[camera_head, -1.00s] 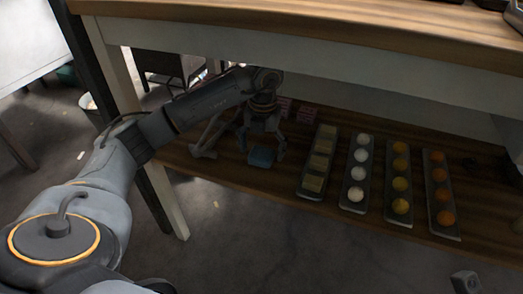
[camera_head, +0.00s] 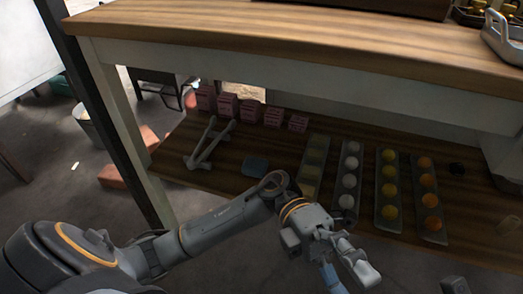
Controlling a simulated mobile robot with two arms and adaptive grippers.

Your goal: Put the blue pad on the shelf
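My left gripper (camera_head: 328,262) is outside the shelf's front edge, below and right of the pad in the picture. Its fingers are spread. A bluish piece shows between them, and I cannot tell whether it is part of the gripper. A small grey part at the bottom right edge seems to be a tip of my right gripper (camera_head: 455,286); the rest is out of frame.
Four narrow trays of round and square pieces, such as the orange one (camera_head: 430,205), stand right of the pad. Pink boxes (camera_head: 250,111) line the shelf's back. A grey metal frame (camera_head: 210,145) lies left of the pad. The wooden tabletop (camera_head: 290,45) overhangs the shelf.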

